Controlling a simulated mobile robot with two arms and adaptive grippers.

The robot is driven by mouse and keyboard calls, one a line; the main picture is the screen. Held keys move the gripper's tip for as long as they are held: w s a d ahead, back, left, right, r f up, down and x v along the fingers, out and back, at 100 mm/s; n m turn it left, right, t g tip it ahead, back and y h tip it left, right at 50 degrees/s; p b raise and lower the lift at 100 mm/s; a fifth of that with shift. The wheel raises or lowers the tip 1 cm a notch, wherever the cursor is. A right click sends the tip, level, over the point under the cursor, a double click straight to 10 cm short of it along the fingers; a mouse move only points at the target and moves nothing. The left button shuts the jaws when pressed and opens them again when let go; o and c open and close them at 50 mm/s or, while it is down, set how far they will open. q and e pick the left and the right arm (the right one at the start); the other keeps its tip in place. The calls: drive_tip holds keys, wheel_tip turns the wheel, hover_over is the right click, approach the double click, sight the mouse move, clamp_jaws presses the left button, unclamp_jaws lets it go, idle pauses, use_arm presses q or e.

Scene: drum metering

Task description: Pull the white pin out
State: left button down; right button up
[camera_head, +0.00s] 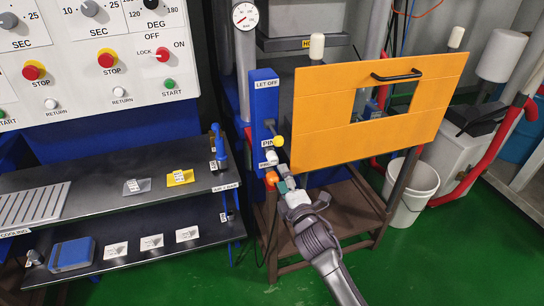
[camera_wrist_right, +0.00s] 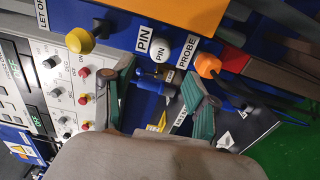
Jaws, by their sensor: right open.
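The white pin (camera_head: 271,158) has a round white knob and sits in the blue upright post (camera_head: 264,105), below the yellow knob (camera_head: 278,141) and above the orange knob (camera_head: 272,178). In the right wrist view the white pin (camera_wrist_right: 160,41) lies between the PIN and PROBE labels, beyond the fingertips. My right gripper (camera_head: 285,180) is open and just below the white pin, close to the orange knob. In the right wrist view its green-padded fingers (camera_wrist_right: 160,76) are spread apart with the white pin outside them. My left gripper is not in view.
A large orange panel (camera_head: 320,135) with a window and a black handle stands right of the post. A black two-level shelf (camera_head: 110,190) is at the left, under a white control panel (camera_head: 60,75). A white bucket (camera_head: 412,195) stands on the green floor at the right.

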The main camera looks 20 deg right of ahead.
sight(274, 161)
drive_tip(key=w+b, duration=0.3)
drive_tip(key=w, duration=0.4)
drive_tip(key=shift+w+a+f, duration=0.1)
drive_tip(key=shift+w+a, duration=0.05)
drive_tip(key=shift+w, duration=0.6)
idle(0.6)
clamp_jaws()
idle(0.4)
drive_tip(key=shift+s+p, duration=1.05)
drive_tip(key=shift+s, duration=0.9)
drive_tip(key=shift+s+p, duration=0.4)
drive_tip(key=shift+s, duration=0.65)
drive_tip(key=shift+s, duration=0.1)
